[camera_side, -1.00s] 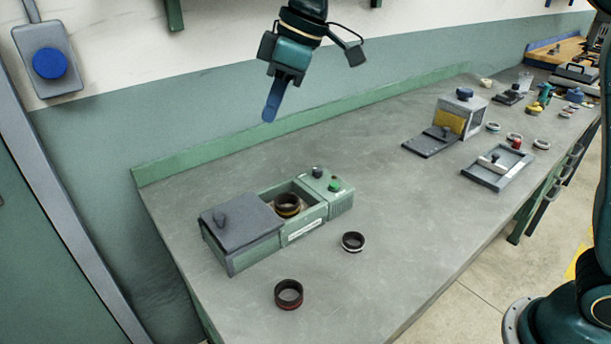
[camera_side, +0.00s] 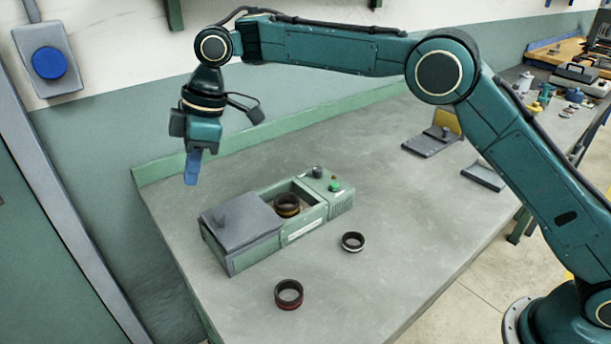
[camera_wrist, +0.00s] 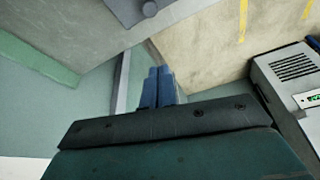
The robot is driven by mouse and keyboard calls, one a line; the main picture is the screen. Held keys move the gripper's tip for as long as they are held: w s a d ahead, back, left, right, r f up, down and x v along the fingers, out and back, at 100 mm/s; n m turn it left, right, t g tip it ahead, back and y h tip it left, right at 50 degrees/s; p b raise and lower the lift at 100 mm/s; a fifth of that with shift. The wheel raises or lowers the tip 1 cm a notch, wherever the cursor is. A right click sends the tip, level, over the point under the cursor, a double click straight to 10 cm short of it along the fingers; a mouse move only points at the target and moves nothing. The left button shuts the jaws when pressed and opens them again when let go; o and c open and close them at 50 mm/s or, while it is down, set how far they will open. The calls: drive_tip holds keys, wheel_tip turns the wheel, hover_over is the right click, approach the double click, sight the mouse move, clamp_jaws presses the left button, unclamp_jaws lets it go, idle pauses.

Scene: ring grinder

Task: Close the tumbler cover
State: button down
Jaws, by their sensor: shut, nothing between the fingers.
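The tumbler is a green box (camera_side: 303,234) on the bench. Its grey cover (camera_side: 240,228), with a round knob on top, lies over the left end. The right compartment is uncovered, and a dark ring with a yellow band (camera_side: 287,205) sits inside it. My gripper (camera_side: 192,182) is shut and empty, pointing down in the air behind and to the left of the cover, apart from it. In the wrist view the blue fingers (camera_wrist: 159,72) are together, and what looks like the cover with its knob (camera_wrist: 134,10) shows at the top edge.
A dark ring with a red band (camera_side: 289,294) and a dark ring with a pale band (camera_side: 353,242) lie in front of the tumbler. A dark knob (camera_side: 317,172) and green button (camera_side: 334,186) top its right end. A grey plate with a block (camera_side: 431,140) lies farther right.

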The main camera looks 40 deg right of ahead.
drive_tip(key=shift+a+f, duration=0.1)
drive_tip(key=shift+f, duration=0.1)
drive_tip(key=shift+s+d+f, duration=0.1)
drive_tip(key=shift+d+f, duration=0.05)
drive_tip(key=shift+f, duration=1.35)
drive_tip(key=shift+w+d+f, duration=0.1)
drive_tip(key=shift+d+f, duration=0.05)
drive_tip(key=shift+f, duration=1.35)
drive_tip(key=shift+s+d+f, duration=0.1)
drive_tip(key=shift+d+f, duration=0.05)
drive_tip(key=shift+f, duration=1.35)
drive_tip(key=shift+d, duration=0.1)
approach(257, 205)
drive_tip(key=x, duration=0.4)
drive_tip(key=shift+f, duration=0.4)
